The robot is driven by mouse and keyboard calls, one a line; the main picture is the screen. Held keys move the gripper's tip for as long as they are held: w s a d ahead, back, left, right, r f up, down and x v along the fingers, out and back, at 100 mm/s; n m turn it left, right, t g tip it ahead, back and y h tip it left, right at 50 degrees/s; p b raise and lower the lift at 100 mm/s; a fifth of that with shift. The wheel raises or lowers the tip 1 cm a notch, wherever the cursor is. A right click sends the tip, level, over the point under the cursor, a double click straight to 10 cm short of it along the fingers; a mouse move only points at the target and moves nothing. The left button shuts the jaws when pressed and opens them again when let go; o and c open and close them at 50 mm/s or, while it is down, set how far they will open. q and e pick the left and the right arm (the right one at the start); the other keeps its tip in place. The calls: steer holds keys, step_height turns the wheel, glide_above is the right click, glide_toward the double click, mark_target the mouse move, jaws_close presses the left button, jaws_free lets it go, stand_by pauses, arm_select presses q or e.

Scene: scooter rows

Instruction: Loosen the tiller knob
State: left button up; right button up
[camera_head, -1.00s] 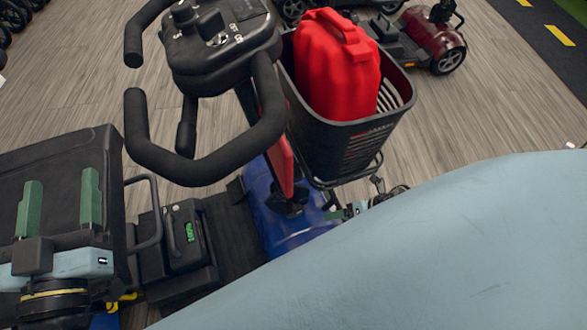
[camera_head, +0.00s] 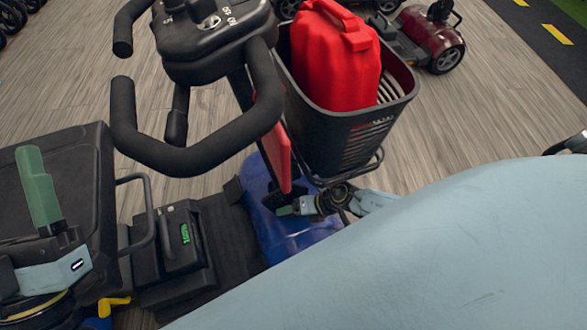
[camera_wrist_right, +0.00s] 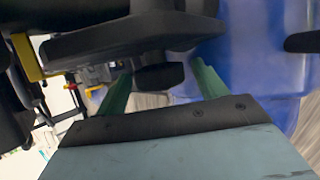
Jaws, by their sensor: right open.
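The black tiller knob (camera_wrist_right: 158,76) shows in the right wrist view, between the two green fingers of my right gripper (camera_wrist_right: 160,84). I cannot tell whether the fingers touch it. In the head view, my right gripper (camera_head: 290,209) is at the foot of the scooter's tiller (camera_head: 283,158), above the blue deck, and is open; the knob is hard to make out there. My left gripper (camera_head: 38,165) is over the black seat at the left, away from the knob. Only one green finger shape shows clearly, so its opening is unclear.
The black handlebar (camera_head: 190,150) overhangs the deck. A black basket (camera_head: 340,135) with a red fuel can (camera_head: 335,55) stands close beside the tiller. The black seat (camera_head: 85,165) is at left. A dark red scooter (camera_head: 432,35) stands behind, with open floor between.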

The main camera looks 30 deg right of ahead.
arm_select(q)
steer(key=shift+s+a+r+t, duration=0.1)
steer(key=shift+s+r+t, duration=0.05)
steer(key=shift+s+t, duration=0.15)
arm_select(e)
steer(key=shift+w+a+f, duration=0.15)
steer(key=shift+a+f, duration=0.05)
steer(key=shift+f, duration=0.05)
steer(key=c, duration=1)
steer(key=shift+r, duration=0.1)
steer(key=h+p, duration=0.1)
steer(key=p, duration=0.2)
arm_select(q)
steer(key=w+f+g+y, duration=0.2)
steer(key=w+f+g, duration=0.1)
steer(key=f+g, duration=0.3)
steer(key=shift+w+f+g, duration=0.35)
steer(key=shift+f+g, duration=0.05)
steer(key=shift+f, duration=0.2)
